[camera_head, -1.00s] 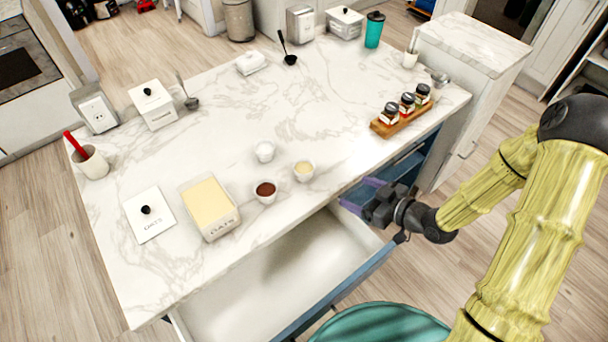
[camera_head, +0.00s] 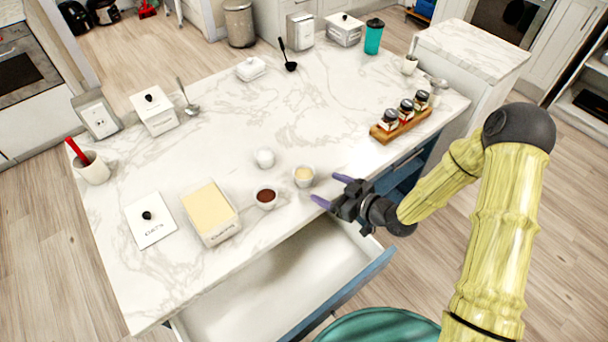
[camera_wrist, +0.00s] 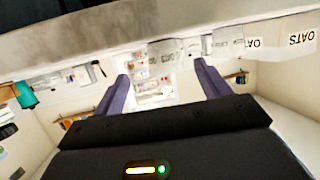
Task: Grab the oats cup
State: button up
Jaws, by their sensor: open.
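A small white cup with pale beige contents (camera_head: 303,176), likely the oats cup, stands upright near the counter's front edge. My gripper (camera_head: 331,189) is open and empty at that edge, just right of this cup, its purple fingers pointing left and apart from it. In the wrist view my open gripper (camera_wrist: 160,72) shows nothing between its fingers; I cannot make out the cup there. A cup with brown contents (camera_head: 265,198) stands left of the beige one, and a white cup (camera_head: 264,157) stands behind them.
An OATS container (camera_head: 211,213) with pale yellow contents and its lid (camera_head: 150,218) are at left. An open drawer (camera_head: 290,290) lies below the front edge. A wooden spice rack (camera_head: 402,124) stands to the right. The counter's middle is clear.

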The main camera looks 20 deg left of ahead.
aim_at(312, 182)
jog(key=x, duration=0.4)
jog(key=shift+w, duration=0.1)
jog(key=shift+s+p+x, duration=0.15)
jog(key=shift+p+x, duration=0.25)
jog(key=shift+x, duration=0.95)
jog(key=shift+s+p+x, duration=0.15)
jog(key=shift+p+x, duration=0.25)
jog(key=shift+x, duration=0.95)
jog(key=shift+r, duration=0.1)
jog(key=c, duration=1.1)
jog(key=shift+r, duration=0.1)
